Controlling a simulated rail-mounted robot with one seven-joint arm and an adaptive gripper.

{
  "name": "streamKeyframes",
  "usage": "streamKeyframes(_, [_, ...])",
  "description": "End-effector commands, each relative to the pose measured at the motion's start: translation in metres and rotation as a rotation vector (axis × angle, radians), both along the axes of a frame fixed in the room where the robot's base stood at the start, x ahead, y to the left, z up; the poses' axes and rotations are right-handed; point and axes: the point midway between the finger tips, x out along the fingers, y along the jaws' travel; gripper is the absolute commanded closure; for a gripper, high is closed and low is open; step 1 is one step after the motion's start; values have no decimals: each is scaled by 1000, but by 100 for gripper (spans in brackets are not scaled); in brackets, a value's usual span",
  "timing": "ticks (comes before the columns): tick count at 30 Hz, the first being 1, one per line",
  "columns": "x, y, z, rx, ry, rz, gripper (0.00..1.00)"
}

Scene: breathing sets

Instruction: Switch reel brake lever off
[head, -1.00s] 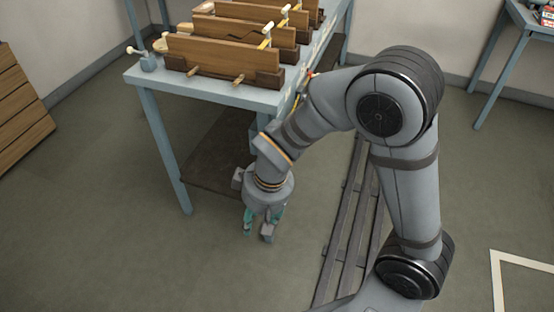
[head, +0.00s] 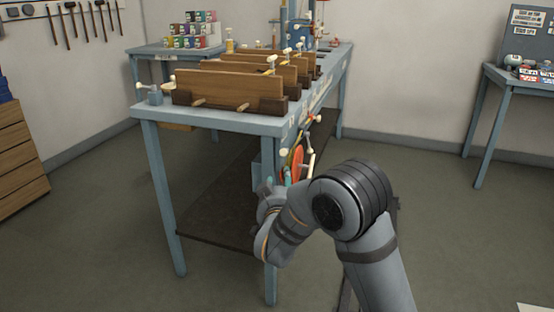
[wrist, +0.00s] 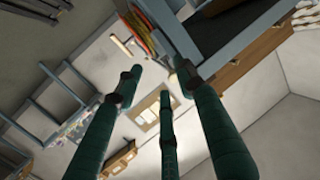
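A red-orange reel (head: 297,160) is mounted on the right side of the blue workbench, below its top. A pale lever with a cream knob (head: 310,158) stands just right of it; I cannot tell for sure that this is the brake lever or how it is set. The reel shows at the top of the wrist view (wrist: 140,32), with a pale T-shaped handle (wrist: 122,45) beside it. My gripper (wrist: 160,82) has its teal fingers spread, with nothing between them. In the head view my arm partly hides it, low and in front of the reel, apart from the lever.
The blue workbench (head: 215,121) carries several upright wooden boards (head: 225,88) and cream-knobbed levers. Its front right leg (head: 269,285) is close to my arm. Another table (head: 497,110) stands at the right wall. The floor between is clear.

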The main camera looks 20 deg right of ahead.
Motion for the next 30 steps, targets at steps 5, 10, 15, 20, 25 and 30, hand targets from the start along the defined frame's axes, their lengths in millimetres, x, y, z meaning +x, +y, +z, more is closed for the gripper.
streamKeyframes(5, [2, -4, 35, -134, -75, -6, 62])
streamKeyframes(10, [18, -12, 39, -155, -79, -5, 62])
streamKeyframes(15, [46, -26, 39, -153, -80, -4, 62])
streamKeyframes(20, [71, -39, 39, -152, -79, -2, 62])
streamKeyframes(25, [87, -48, 39, -152, -79, -2, 62])
streamKeyframes(30, [94, -49, 38, -153, -78, 1, 62])
